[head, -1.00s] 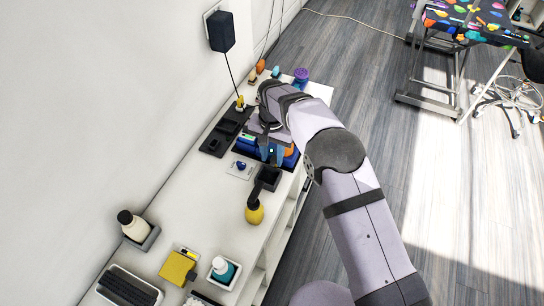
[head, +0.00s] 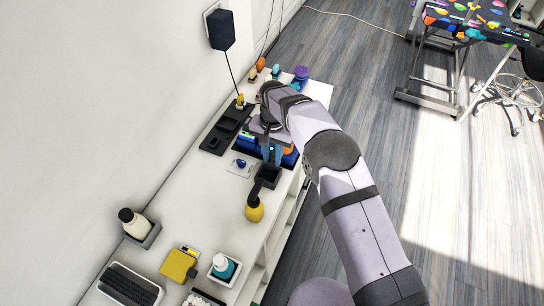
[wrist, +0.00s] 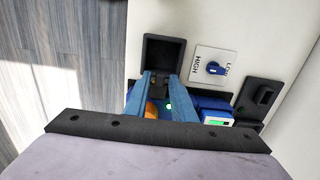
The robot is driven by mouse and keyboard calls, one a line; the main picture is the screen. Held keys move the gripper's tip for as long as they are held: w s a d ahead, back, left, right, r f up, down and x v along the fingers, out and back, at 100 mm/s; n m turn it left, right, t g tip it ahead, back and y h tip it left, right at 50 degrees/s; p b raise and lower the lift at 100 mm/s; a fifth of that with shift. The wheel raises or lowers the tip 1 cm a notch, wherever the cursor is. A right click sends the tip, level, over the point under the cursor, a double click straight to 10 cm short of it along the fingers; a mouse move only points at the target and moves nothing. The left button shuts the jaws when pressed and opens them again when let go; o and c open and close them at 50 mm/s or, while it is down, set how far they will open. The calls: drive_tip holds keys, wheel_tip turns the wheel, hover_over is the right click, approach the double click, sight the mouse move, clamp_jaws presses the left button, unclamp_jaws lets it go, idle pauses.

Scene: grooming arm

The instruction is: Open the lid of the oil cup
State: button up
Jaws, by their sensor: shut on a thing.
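My gripper (wrist: 164,74) points at the work top with its two blue fingers, which also show in the head view (head: 271,153). The fingers stand a little apart and are shut on a small dark piece (wrist: 162,86) between them; its shape is largely hidden. A black square open-topped box (wrist: 150,48) lies just past the fingertips, and it also shows in the head view (head: 268,178). I cannot tell for sure whether this box is the oil cup or whether the gripped piece is its lid. Small brownish bits show near the fingertips.
A HIGH/LOW panel with a blue knob (wrist: 214,69) is close right of the fingers. A blue device (wrist: 205,104) and an orange item (wrist: 151,110) lie near them. The counter (head: 212,209) has bare room.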

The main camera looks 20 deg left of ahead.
sight(274, 158)
drive_tip(key=shift+w+r+g, duration=0.2)
drive_tip(key=shift+w+g, duration=0.05)
drive_tip(key=shift+g, duration=0.25)
drive_tip(key=o, duration=0.8)
drive_tip(key=shift+r, duration=0.1)
drive_tip(key=r, duration=0.1)
drive_tip(key=r+b, duration=0.1)
drive_tip(key=r, duration=0.3)
drive_tip(key=shift+w+b, duration=0.35)
drive_tip(key=shift+w+r, duration=0.1)
drive_tip(key=shift+r, duration=0.9)
drive_tip(key=shift+c, duration=0.8)
